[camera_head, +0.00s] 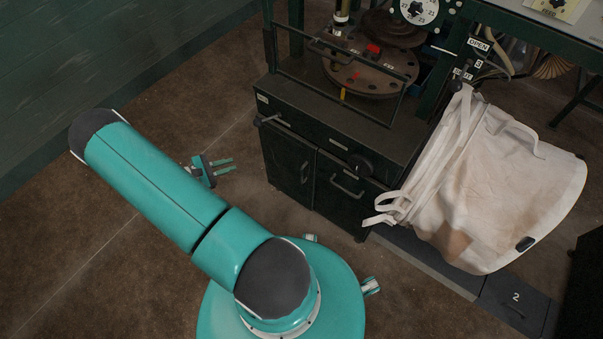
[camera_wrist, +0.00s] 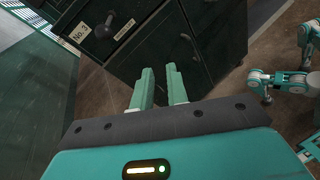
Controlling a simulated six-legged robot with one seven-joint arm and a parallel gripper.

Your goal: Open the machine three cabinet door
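The dark machine cabinet (camera_head: 287,165) stands right of centre in the head view, with two front doors that look closed. A small upright handle (camera_head: 304,172) is on its left door, and a longer bar handle (camera_head: 347,186) is on the right part.
A round turntable (camera_head: 370,75) behind a guard frame is on top of the cabinet. A lever (camera_head: 270,119) and black knob (camera_head: 360,164) stick out from its front. A white bulk bag (camera_head: 495,190) hangs to the right. Brown floor (camera_head: 130,240) is clear left of the cabinet.

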